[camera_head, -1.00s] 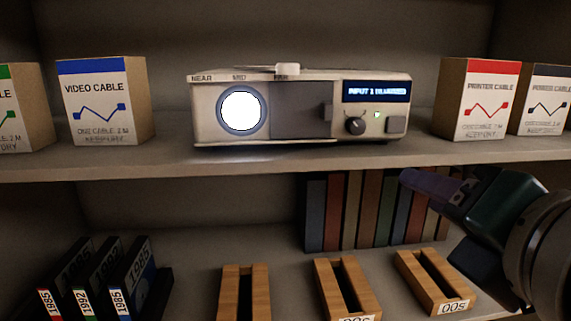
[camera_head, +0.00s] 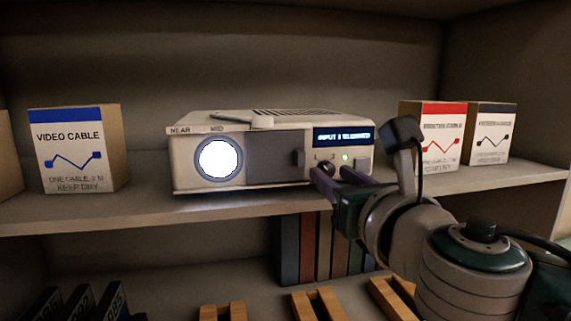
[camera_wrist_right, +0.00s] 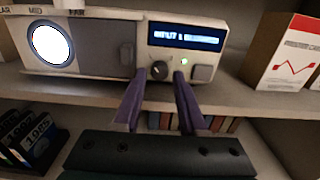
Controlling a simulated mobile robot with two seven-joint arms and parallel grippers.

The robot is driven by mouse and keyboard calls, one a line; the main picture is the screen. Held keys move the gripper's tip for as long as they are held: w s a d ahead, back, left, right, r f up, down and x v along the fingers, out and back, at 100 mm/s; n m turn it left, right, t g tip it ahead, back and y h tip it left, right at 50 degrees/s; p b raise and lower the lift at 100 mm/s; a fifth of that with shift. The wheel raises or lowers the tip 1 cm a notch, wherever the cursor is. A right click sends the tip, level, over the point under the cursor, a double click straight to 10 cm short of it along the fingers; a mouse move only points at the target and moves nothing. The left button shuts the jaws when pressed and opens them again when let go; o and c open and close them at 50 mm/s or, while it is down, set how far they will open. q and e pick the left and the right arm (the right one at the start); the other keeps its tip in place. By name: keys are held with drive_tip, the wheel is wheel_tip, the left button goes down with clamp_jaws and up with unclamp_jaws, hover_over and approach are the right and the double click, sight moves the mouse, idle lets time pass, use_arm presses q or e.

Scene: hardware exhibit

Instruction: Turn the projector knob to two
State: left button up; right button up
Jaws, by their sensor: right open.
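The projector (camera_head: 275,155) is a pale box on the upper shelf with a glowing round lens at its left and a blue display reading "INPUT 1", the rest blurred. Its dark round knob (camera_wrist_right: 159,69) shows below the display in the right wrist view; in the head view my gripper partly covers it. My right gripper (camera_head: 335,175) is open in front of the knob. In the right wrist view its purple fingers (camera_wrist_right: 160,82) point at the projector, with the knob between or just beyond their tips. Whether they touch it, I cannot tell. My left gripper is not in view.
A video cable box (camera_head: 75,160) stands left of the projector. A printer cable box (camera_head: 437,150) and another cable box (camera_head: 490,135) stand to the right, behind my right arm. Books (camera_head: 305,250) and wooden holders (camera_head: 318,305) are on the lower shelf.

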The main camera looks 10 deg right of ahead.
drive_tip(key=shift+w, duration=0.45)
clamp_jaws()
